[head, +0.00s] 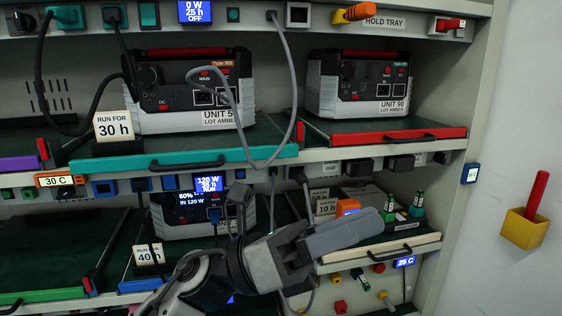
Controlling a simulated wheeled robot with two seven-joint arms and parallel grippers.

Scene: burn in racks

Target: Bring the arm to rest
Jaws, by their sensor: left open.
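My left arm reaches in from the bottom of the head view. Its gripper (318,243) is in front of the lower shelf, pointing right, with grey fingers. It is open and I see nothing held in it. Part of the lower shelf and a unit with a lit display (208,187) are behind the arm. My right gripper is not in view.
The rack holds UNIT 5 (180,120) on a teal-edged tray (215,157) and UNIT 90 (360,108) on a red-edged tray (345,138). A grey cable (294,95) loops down in front. A yellow wall holder (522,230) hangs right. Free room lies between rack and holder.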

